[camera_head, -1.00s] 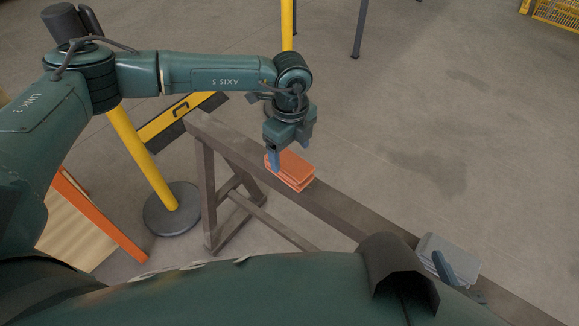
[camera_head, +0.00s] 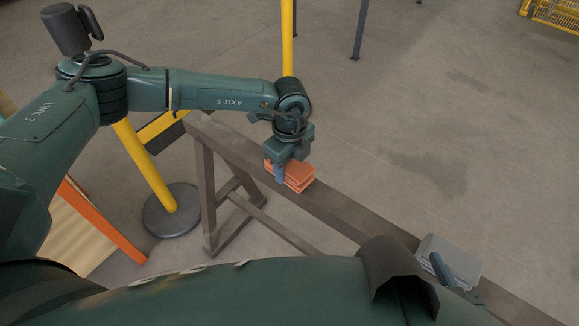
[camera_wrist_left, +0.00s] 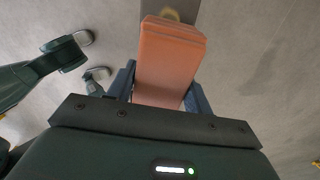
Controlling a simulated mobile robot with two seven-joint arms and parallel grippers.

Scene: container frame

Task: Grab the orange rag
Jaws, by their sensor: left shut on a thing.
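The orange rag (camera_head: 299,176) is a folded, layered stack on the top beam of a brown trestle (camera_head: 330,208). My left gripper (camera_head: 280,173) points down at the rag's left part. In the left wrist view the rag (camera_wrist_left: 170,58) lies between the two blue fingers of my left gripper (camera_wrist_left: 160,88), which is shut on it. The rag seems to rest on the beam still; whether it is lifted at all I cannot tell. My right gripper (camera_head: 440,268) shows one blue finger at a grey folded cloth; its other finger is hidden.
A yellow post (camera_head: 143,155) on a dark round base (camera_head: 172,211) stands left of the trestle, near an orange-edged board (camera_head: 105,222). The floor right of the beam is clear.

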